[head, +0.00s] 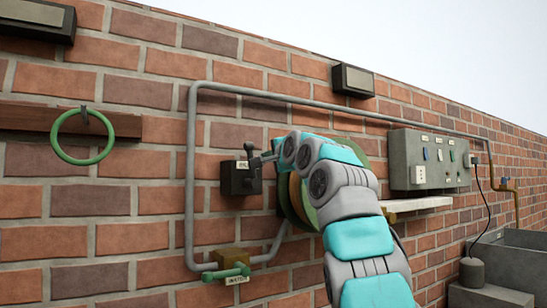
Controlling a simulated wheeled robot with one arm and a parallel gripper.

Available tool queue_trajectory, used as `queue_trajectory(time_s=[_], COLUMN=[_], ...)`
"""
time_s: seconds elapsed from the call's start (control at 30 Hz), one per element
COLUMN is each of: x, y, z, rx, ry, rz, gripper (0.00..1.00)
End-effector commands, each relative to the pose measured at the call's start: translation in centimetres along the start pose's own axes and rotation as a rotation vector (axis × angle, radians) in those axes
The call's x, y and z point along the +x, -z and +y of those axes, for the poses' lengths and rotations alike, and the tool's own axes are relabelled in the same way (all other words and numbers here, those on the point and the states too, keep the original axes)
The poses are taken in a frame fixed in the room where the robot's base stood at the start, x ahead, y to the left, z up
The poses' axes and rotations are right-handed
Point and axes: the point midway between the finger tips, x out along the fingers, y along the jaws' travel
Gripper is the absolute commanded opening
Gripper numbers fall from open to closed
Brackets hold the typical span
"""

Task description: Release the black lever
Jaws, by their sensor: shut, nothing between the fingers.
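The black lever (249,151) rises from a small black box (239,180) on the brick wall, left of centre. A small white label sits on the box front. My gripper (262,159) is at the upper right of the box, with its tip close beside the lever. It is shut with nothing between its fingers. Whether the tip touches the lever cannot be told from this view. My arm comes up from the lower right and hides the wall behind it.
A round green-rimmed reel (286,205) is partly behind my arm. A grey pipe (190,170) frames the box, with a green-handled valve (226,272) below. A grey switch panel (412,160) and white shelf (415,204) are right. A green ring (56,146) hangs left.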

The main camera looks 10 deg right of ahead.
Motion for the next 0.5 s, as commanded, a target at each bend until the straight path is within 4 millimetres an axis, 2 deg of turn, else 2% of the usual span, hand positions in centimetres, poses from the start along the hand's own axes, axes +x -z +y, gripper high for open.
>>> queue_trajectory(time_s=[0.23, 0.5], x=[-0.7, -0.8], y=[-1.6, -2.1], z=[0.1, 0.0], rx=[-0.001, 0.001], ry=[0.001, 0.001], rz=[0.003, 0.002], gripper=[0.00, 0.00])
